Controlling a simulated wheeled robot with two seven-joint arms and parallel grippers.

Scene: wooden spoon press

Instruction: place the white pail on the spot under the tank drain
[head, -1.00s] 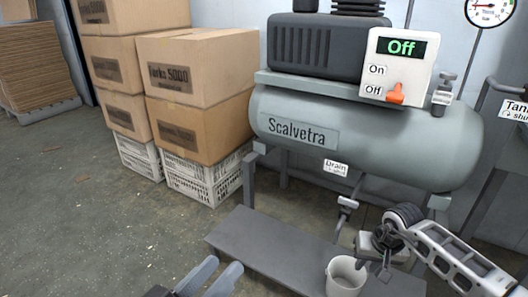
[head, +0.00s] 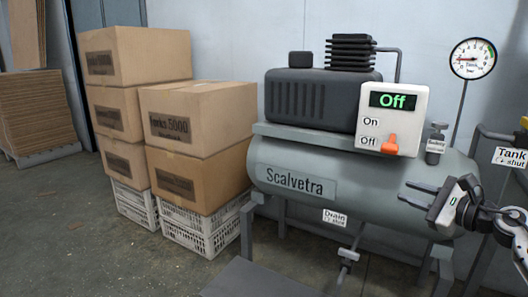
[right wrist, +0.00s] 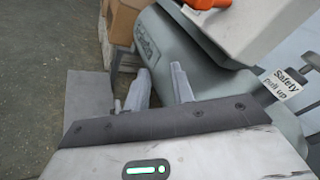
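The tank (head: 370,190) is a grey horizontal cylinder lettered Scalvetra. Its drain valve (head: 347,256) hangs under it, below a white Drain label (head: 335,217) that appears to read shut. The grey floor plate (head: 255,282) shows only its far part at the bottom of the head view. The white pail is in neither current view. My right gripper (head: 403,194) is raised in front of the tank's right part, fingers pointing left. In the right wrist view its two fingers (right wrist: 162,84) are apart with nothing between them. My left gripper is out of view.
A control box (head: 394,118) reads Off, with an orange switch. A safety valve (head: 435,145) and a Tank shut label (head: 511,157) are at the right. A pressure gauge (head: 473,59) stands behind. Stacked cartons (head: 200,140) on white crates stand left; the floor there is clear.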

